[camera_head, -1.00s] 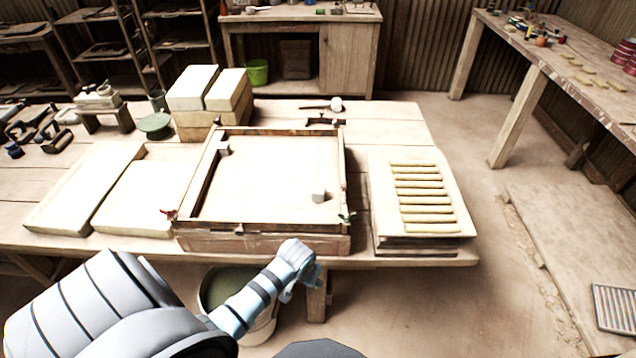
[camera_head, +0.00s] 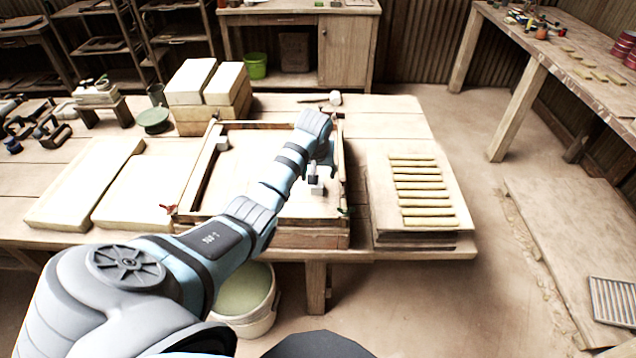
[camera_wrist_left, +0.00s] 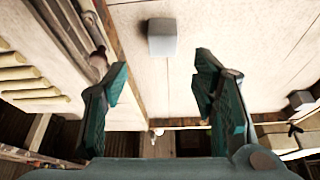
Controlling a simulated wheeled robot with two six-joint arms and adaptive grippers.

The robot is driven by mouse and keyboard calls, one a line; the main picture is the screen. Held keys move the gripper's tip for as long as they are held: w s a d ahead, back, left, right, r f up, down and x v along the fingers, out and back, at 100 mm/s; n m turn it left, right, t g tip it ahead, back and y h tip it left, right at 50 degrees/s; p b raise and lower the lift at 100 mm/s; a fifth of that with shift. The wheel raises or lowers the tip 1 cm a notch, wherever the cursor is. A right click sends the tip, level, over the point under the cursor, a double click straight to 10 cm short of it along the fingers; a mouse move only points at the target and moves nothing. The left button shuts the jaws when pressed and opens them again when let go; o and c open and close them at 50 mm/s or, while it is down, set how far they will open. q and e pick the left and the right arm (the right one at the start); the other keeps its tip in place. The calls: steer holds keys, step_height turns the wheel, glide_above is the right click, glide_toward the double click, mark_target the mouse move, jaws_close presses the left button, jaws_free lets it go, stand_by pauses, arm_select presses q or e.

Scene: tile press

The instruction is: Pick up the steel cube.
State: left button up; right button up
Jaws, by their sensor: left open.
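A small grey cube (camera_head: 316,189) sits on the pale floor of the wooden frame (camera_head: 282,228), near its front right. In the left wrist view this cube (camera_wrist_left: 162,42) lies just beyond my fingertips, roughly centred between them. A second small grey cube (camera_head: 222,144) is in the frame's back left corner; it also shows in the left wrist view (camera_wrist_left: 300,99). I cannot tell by look which one is steel. My left gripper (camera_wrist_left: 161,68) is open and empty; in the head view it hangs above the nearer cube, partly hidden by my arm. My right gripper is not in view.
The frame's raised walls surround both cubes. A board with several yellow strips (camera_head: 418,192) lies to the right. Pale slabs (camera_head: 150,195) lie to the left, and stacked blocks (camera_head: 207,85) stand behind. A bucket (camera_head: 246,300) stands below the table's front edge.

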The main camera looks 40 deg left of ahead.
mark_target(318, 187)
arm_select(q)
steer(key=x, duration=0.2)
steer(key=b+x, duration=0.1)
steer(key=x, duration=0.1)
steer(key=s+x, duration=0.1)
steer(key=x, duration=0.1)
steer(key=shift+w+f+b, duration=0.1)
steer(key=shift+f+b, duration=0.15)
steer(key=shift+b, duration=0.05)
steer(key=shift+c, duration=0.2)
steer(key=shift+r, duration=0.15)
jaws_close()
